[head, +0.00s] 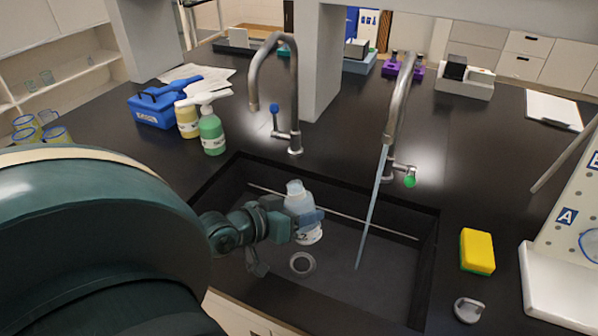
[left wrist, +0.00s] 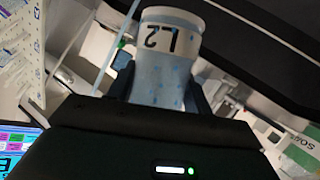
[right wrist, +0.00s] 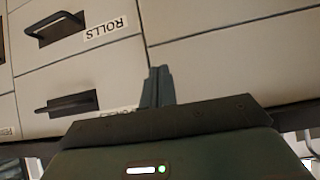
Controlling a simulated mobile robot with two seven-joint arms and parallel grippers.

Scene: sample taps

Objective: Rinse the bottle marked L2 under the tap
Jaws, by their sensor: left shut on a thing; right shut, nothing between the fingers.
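The bottle marked L2 (head: 300,203) is translucent with a white label band; the left wrist view also shows it (left wrist: 165,62), dotted with blue drops. My left gripper (head: 296,222) is shut on it and holds it above the sink (head: 335,285). The right tap (head: 401,100), with a green knob (head: 409,181), runs a thin water stream (head: 372,212) into the sink. The bottle is left of the stream, apart from it. The left tap (head: 258,75), with a blue knob, shows no water. My right gripper (right wrist: 157,87) is shut and empty before drawers.
A green spray bottle (head: 211,132), a yellowish bottle (head: 187,118) and a blue carrier (head: 158,106) stand left of the taps. A yellow sponge (head: 477,251) lies right of the sink. A white pegboard rack (head: 560,285) marked A stands far right. A drain (head: 302,263) is in the sink floor.

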